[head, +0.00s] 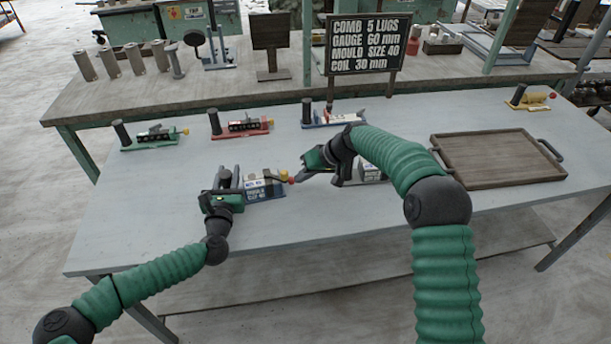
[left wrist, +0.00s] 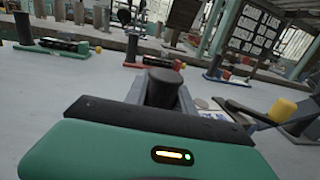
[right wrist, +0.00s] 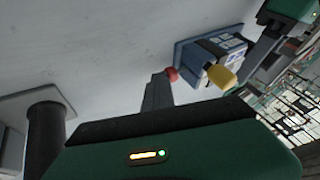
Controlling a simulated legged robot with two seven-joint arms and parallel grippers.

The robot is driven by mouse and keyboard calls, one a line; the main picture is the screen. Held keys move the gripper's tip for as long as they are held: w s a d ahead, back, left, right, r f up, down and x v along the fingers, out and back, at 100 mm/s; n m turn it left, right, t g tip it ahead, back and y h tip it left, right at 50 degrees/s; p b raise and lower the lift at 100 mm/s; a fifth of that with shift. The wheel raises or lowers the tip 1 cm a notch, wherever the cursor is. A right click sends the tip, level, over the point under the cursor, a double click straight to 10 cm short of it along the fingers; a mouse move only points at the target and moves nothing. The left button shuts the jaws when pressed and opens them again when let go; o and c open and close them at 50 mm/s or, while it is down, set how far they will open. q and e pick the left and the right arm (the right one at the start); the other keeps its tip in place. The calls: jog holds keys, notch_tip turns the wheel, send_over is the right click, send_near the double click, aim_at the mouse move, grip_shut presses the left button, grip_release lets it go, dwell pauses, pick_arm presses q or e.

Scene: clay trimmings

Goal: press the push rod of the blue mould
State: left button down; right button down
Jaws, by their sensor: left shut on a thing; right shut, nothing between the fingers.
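The blue mould (head: 264,188) lies near the front of the table, with labels on its side. Its black post (left wrist: 163,88) stands between the fingers of my left gripper (head: 226,180), which is shut on it. A yellow knob (right wrist: 222,76) and a red-tipped push rod (right wrist: 171,74) are at its right end; the red tip (head: 291,181) also shows in the head view. My right gripper (head: 303,177) is shut and empty, its fingertips right at the red tip. I cannot tell whether they touch it. In the left wrist view, my gripper hides much of the mould.
Another mould (head: 373,172) sits partly behind my right arm. Green (head: 150,145), red (head: 240,131) and blue-based (head: 333,124) tools line the back, a yellow one (head: 530,103) at the far right. A wooden tray (head: 440,152) lies right. A sign (head: 364,45) stands behind.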

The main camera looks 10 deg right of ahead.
pick_arm(q)
jog(key=shift+s+d+f, duration=0.1)
jog(key=shift+f, duration=0.15)
pick_arm(e)
jog(key=shift+a, duration=1.05)
jog(key=shift+s, duration=0.1)
jog(key=v, duration=1)
jog(key=shift+d, duration=0.2)
pick_arm(q)
jog(key=c, duration=1)
grip_release()
jog(key=shift+r, duration=0.1)
pick_arm(e)
jog(key=shift+f, duration=0.1)
